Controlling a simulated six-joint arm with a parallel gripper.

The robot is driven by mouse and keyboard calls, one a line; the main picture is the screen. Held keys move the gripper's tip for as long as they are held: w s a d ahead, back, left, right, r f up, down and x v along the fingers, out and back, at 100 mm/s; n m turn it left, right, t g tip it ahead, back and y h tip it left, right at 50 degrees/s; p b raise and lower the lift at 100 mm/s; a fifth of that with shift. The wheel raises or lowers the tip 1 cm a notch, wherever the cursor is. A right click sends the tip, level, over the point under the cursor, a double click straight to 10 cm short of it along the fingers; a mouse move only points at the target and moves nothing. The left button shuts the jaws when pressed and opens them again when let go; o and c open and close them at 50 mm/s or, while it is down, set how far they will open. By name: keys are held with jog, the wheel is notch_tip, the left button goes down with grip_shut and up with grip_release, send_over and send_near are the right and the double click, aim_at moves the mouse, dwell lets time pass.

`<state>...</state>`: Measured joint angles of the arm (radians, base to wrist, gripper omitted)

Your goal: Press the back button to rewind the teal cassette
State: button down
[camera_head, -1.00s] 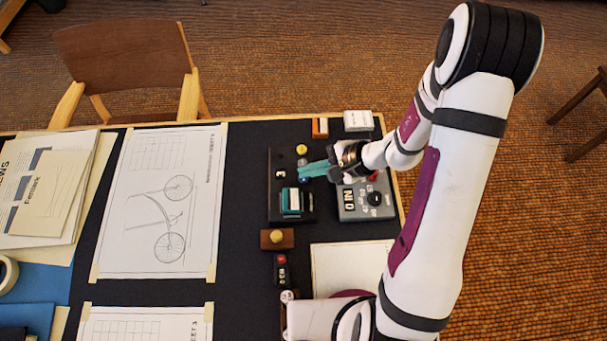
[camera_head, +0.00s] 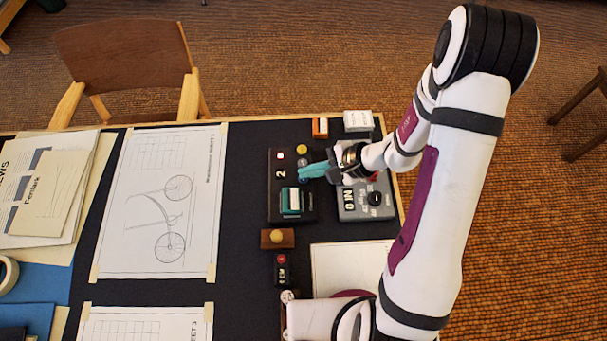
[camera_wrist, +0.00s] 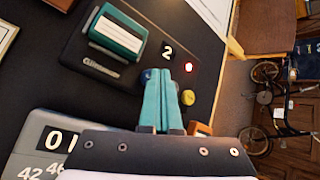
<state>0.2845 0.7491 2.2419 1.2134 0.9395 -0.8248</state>
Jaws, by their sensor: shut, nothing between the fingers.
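The teal cassette (camera_head: 292,201) sits in a dark deck (camera_head: 277,217) on the table; it also shows in the wrist view (camera_wrist: 118,32). The deck's display (camera_wrist: 167,52) reads 2, and a red light (camera_wrist: 190,66) beside it is lit. A yellow button (camera_wrist: 188,97) stands on the deck's right in the wrist view. My gripper (camera_head: 301,173) has its teal fingers shut and empty. In the wrist view its fingertips (camera_wrist: 160,72) cover most of a blue button (camera_wrist: 147,77). I cannot tell whether they touch it. No button label is readable.
A grey box (camera_head: 352,208) with a dial and number window stands right of the deck. A wooden block with a yellow knob (camera_head: 278,237) and a small black unit (camera_head: 282,272) lie in front. A taped bicycle drawing (camera_head: 150,240) lies left.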

aim_at(309, 180)
jog(key=shift+r, duration=0.75)
notch_tip(309, 180, up, 5)
dwell(0.8)
jog(key=s+a+r+n+g+h, duration=0.25)
jog(key=s+r+n, duration=0.35)
jog(key=s+r, duration=0.6)
jog(key=s+d+n+h, duration=0.1)
jog(key=s+d+h, duration=0.3)
jog(key=s, duration=0.5)
jog(key=shift+d+r, duration=0.15)
jog(key=shift+d, duration=0.9)
